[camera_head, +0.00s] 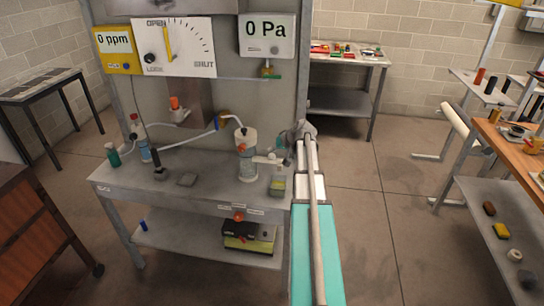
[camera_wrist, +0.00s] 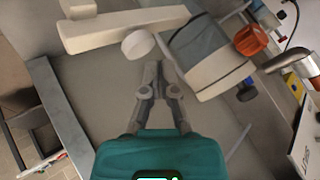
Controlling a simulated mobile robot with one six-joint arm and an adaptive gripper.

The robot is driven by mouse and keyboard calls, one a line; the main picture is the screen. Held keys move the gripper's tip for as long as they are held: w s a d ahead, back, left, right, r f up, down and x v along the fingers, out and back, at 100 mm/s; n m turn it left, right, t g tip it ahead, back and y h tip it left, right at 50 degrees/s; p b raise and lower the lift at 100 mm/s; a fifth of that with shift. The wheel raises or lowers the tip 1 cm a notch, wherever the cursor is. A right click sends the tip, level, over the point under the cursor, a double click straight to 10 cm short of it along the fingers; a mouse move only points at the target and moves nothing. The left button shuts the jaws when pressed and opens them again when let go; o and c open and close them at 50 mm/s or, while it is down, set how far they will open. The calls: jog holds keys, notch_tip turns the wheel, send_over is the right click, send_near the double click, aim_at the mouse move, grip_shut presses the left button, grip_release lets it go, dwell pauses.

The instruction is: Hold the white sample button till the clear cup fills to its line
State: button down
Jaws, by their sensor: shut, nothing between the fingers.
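A white and grey canister (camera_head: 247,165) stands on the grey bench, with a short white spout arm (camera_head: 265,159) on its right side. A small clear cup (camera_head: 278,183) with a yellow-green lower part stands below the end of that arm; its line is too small to make out. In the wrist view a round white button (camera_wrist: 138,43) sits beside the canister (camera_wrist: 205,60). My gripper (camera_head: 292,136) is above and right of the cup. It is shut and empty, and its fingertips (camera_wrist: 160,66) are close to the button; I cannot tell whether they touch.
A dial panel (camera_head: 180,47), a yellow "0 ppm" meter (camera_head: 118,50) and a white "0 Pa" meter (camera_head: 267,37) are on the back panel. An orange knob (camera_wrist: 250,40) is near the canister.

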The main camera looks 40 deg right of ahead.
aim_at(273, 156)
jog(key=shift+f, duration=0.2)
jog(key=shift+f+b, duration=0.25)
jog(key=shift+b, duration=0.2)
jog(key=shift+f+b, duration=0.5)
dwell(0.9)
jog(key=shift+r, duration=0.2)
dwell(1.4)
jog(key=shift+r+p, duration=0.8)
jog(key=shift+p, duration=0.2)
jog(key=shift+r+p, duration=2.5)
